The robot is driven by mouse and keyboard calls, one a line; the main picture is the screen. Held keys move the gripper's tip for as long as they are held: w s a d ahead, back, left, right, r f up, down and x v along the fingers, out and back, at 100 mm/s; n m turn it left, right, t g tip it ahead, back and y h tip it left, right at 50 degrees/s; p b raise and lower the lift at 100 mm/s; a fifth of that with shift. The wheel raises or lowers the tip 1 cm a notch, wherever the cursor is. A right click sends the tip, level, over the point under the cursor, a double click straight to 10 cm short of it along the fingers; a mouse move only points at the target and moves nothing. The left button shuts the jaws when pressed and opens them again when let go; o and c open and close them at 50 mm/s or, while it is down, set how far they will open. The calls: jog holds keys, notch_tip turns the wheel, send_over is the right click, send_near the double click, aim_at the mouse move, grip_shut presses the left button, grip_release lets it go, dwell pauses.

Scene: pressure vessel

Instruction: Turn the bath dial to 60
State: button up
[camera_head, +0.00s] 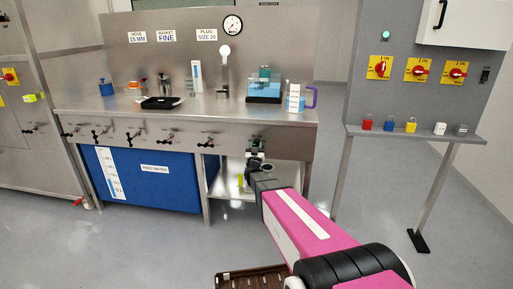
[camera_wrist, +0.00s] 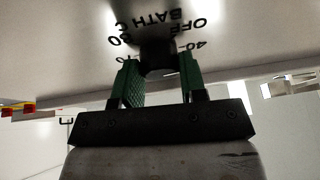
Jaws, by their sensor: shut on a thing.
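The bath dial (camera_wrist: 157,48) is a dark round knob on the metal front panel, with upside-down lettering "BATH C", "OFF" and "40" around it. A mark that looks like "80" is at its left, and another below that is partly hidden. My gripper (camera_wrist: 158,72) has its green fingers on both sides of the knob and is shut on it. The dial's pointer cannot be made out. In the head view my gripper (camera_head: 256,145) is at the bench front, below the blue water bath (camera_head: 264,91), and hides the dial.
Several valve handles (camera_head: 135,138) line the front panel to the left. A grey panel with red switches (camera_head: 419,70) and a shelf of padlocks stands at right.

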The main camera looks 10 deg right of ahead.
jog(key=m+g+h, duration=0.1)
jog(key=m, duration=0.2)
jog(key=m+h, duration=0.2)
jog(key=m, duration=0.1)
jog(key=m+g+h, duration=0.1)
jog(key=m, duration=0.2)
jog(key=shift+w+a+r+m+g+h, duration=0.1)
jog(key=shift+a+m+g+h, duration=0.2)
jog(key=shift+m+h, duration=0.1)
jog(key=m+g+h, duration=0.1)
jog(key=m, duration=0.3)
jog(key=m+g+h, duration=0.1)
jog(key=m+g, duration=0.1)
jog(key=m, duration=0.2)
jog(key=shift+r+g, duration=0.1)
jog(key=shift+g, duration=0.2)
jog(key=m+g, duration=0.1)
jog(key=m, duration=0.2)
jog(key=m+g, duration=0.1)
jog(key=m, duration=0.3)
jog(key=shift+r+g+y, duration=0.2)
jog(key=shift+g+y, duration=0.1)
jog(key=shift+g, duration=0.1)
jog(key=m+g+y, duration=0.1)
jog(key=m, duration=0.3)
jog(key=shift+y, duration=0.4)
jog(key=shift+m, duration=0.3)
jog(key=o, duration=0.9)
